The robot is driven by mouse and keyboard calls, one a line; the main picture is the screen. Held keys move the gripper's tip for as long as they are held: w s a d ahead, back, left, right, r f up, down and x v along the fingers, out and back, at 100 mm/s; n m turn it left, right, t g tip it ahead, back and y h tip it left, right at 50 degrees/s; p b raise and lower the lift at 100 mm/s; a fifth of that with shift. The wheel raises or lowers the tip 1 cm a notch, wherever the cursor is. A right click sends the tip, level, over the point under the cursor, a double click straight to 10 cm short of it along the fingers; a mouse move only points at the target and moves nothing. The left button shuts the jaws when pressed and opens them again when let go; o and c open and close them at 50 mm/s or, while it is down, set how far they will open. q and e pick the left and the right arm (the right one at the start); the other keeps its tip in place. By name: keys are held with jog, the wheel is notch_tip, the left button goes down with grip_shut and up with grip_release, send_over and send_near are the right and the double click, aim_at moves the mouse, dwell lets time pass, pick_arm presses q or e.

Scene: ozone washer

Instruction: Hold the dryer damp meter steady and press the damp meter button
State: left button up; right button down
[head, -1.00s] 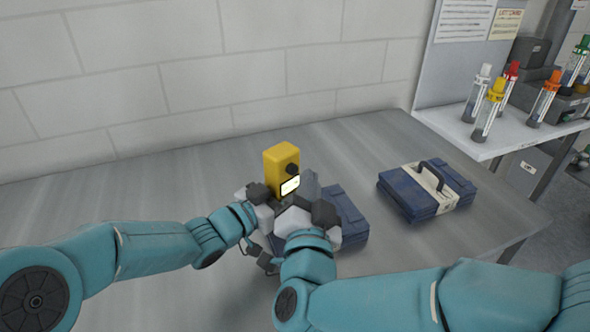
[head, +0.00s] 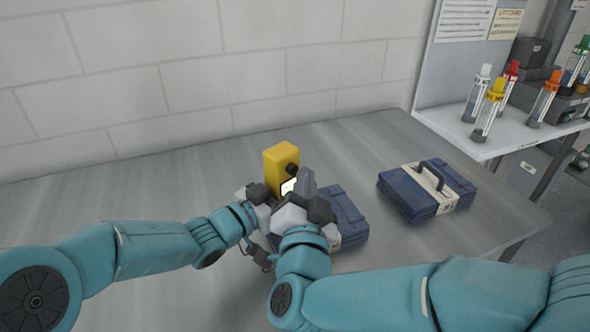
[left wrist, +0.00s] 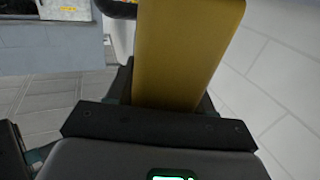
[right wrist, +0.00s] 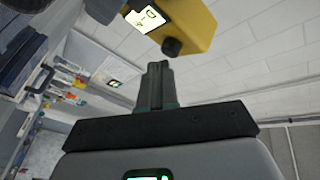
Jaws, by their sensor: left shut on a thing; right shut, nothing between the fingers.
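The yellow damp meter (head: 281,166) stands upright above the table, with a dark round knob (head: 293,169) and a lit display (head: 288,187) on its front. My left gripper (head: 262,193) is shut on the meter's lower part; the yellow body fills the middle of the left wrist view (left wrist: 185,55). My right gripper (head: 305,182) is shut and empty just in front of the meter, partly covering its display. In the right wrist view, the shut fingertips (right wrist: 157,68) point just below the meter (right wrist: 180,22); they appear apart from it.
A blue case (head: 345,215) lies on the grey table (head: 120,195) behind my right gripper. Another blue case with a handle (head: 425,190) lies farther right. A side bench (head: 530,135) holds several capped tubes. The wall is behind; the table's left part is clear.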

jog(key=shift+w+a, duration=0.35)
jog(key=shift+w, duration=0.05)
dwell(0.6)
jog(key=shift+s+d, duration=0.65)
jog(key=shift+s, duration=0.1)
jog(key=shift+s+d, duration=1.6)
jog(key=shift+s, duration=0.3)
pick_arm(q)
jog(key=o, duration=1.3)
